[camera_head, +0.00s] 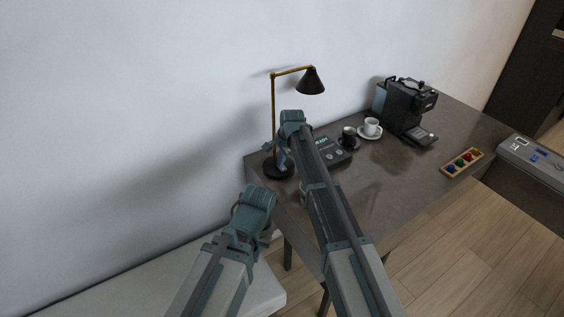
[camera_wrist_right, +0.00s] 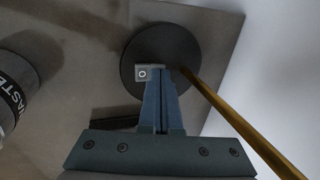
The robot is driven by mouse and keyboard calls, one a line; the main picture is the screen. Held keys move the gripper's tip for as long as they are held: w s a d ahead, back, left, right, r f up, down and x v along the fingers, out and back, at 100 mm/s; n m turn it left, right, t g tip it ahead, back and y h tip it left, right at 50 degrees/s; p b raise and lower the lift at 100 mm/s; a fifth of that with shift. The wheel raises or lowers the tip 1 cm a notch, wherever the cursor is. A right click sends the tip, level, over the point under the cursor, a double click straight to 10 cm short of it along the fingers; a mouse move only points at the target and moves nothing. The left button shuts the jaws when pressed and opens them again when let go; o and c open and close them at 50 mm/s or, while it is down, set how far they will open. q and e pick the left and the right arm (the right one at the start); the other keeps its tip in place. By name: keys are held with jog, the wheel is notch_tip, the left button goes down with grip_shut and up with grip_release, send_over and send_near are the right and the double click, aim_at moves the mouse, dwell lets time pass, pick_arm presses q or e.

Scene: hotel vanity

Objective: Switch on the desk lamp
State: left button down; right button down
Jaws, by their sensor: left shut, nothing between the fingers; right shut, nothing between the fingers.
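The desk lamp has a black cone shade (camera_head: 311,82), a thin brass stem (camera_head: 273,120) and a round dark base (camera_head: 271,171) at the desk's left end. No glow shows at the shade. In the right wrist view the lamp base (camera_wrist_right: 185,50) carries a small grey switch (camera_wrist_right: 142,73) with a ring mark. My right gripper (camera_wrist_right: 162,74) is shut and empty, its tips over the base, just right of the switch; contact cannot be told. In the head view it (camera_head: 281,160) is partly hidden by its own arm. My left gripper (camera_head: 264,238) is shut and empty, low before the desk's left end.
A dark device with a display (camera_head: 333,150), a dark cup (camera_head: 348,137), a white cup (camera_head: 371,127), a coffee machine (camera_head: 405,105) and a wooden tray (camera_head: 462,162) stand on the desk (camera_head: 395,180). A bin-like cylinder (camera_wrist_right: 12,95) shows in the wrist view. A pale bench (camera_head: 130,290) is lower left.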

jog(key=shift+w+a+f+g, duration=0.1)
jog(key=shift+w+f+g, duration=0.1)
jog(key=shift+g, duration=0.1)
jog(key=shift+s, duration=0.2)
jog(key=shift+s+d, duration=0.5)
jog(key=shift+s, duration=0.25)
